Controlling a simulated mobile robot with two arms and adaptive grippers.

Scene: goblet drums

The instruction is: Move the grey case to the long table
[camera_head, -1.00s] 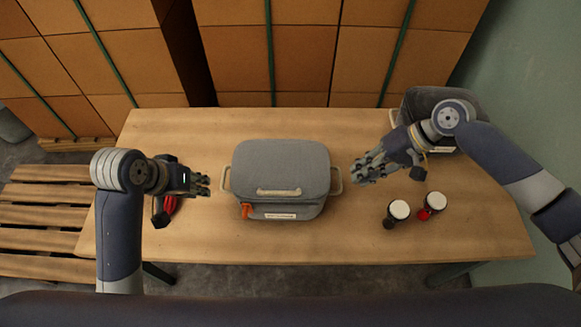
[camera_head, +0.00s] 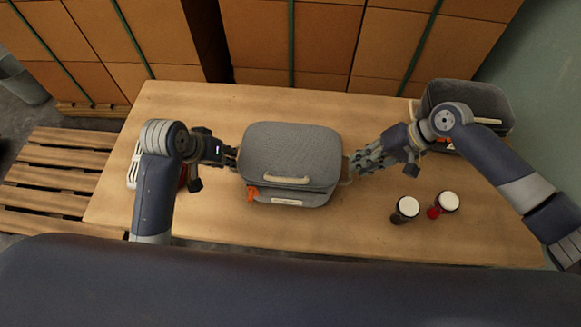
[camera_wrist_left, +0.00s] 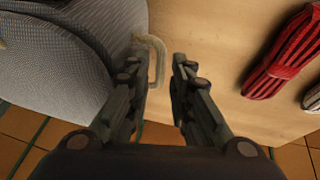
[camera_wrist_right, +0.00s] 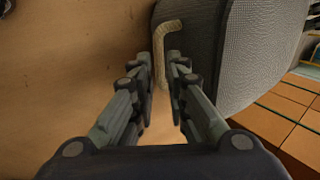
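The grey case (camera_head: 290,155) lies flat on a wooden table (camera_head: 230,215), with a pale front handle, an orange tag and a loop handle on each side. My left gripper (camera_head: 233,157) is at its left side. In the left wrist view the open fingers (camera_wrist_left: 158,75) are on either side of the left loop handle (camera_wrist_left: 157,52). My right gripper (camera_head: 358,162) is at its right side. In the right wrist view its parted fingers (camera_wrist_right: 160,75) have the right loop handle (camera_wrist_right: 166,35) at the gap between them. Contact with the handles cannot be told.
A darker case (camera_head: 468,100) stands at the table's back right, partly behind my right arm. Two small white-topped drums (camera_head: 405,209) (camera_head: 447,202) stand right of the grey case. Red bundles (camera_wrist_left: 285,55) lie left of it. Stacked boxes (camera_head: 310,45) rise behind; a slatted pallet (camera_head: 50,175) lies left.

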